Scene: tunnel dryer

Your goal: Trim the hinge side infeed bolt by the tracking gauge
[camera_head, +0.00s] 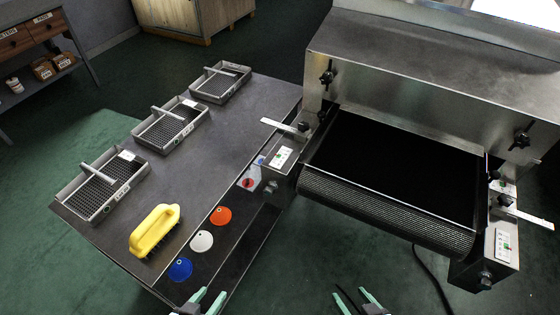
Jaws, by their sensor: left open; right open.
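The tunnel dryer (420,70) stands at the right with a black belt (395,170) running out over a ribbed front roller (385,207). A metal bracket at the belt's left end carries a bolt head (271,187) and a white marked plate (283,157). The bracket at the right end carries another bolt head (486,279) and a marked plate (503,246). I cannot tell which side is the hinge side, or read the plates. My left gripper (207,298) and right gripper (352,296) are open and empty at the bottom edge, short of the dryer.
A dark table (190,165) at the left holds three wire-mesh trays (105,185) and a yellow-handled brush (155,230). Blue, white and orange-red discs (221,216) lie along its right side. Metal arms (285,128) jut out beside the belt. A dark cable (432,275) lies on the floor.

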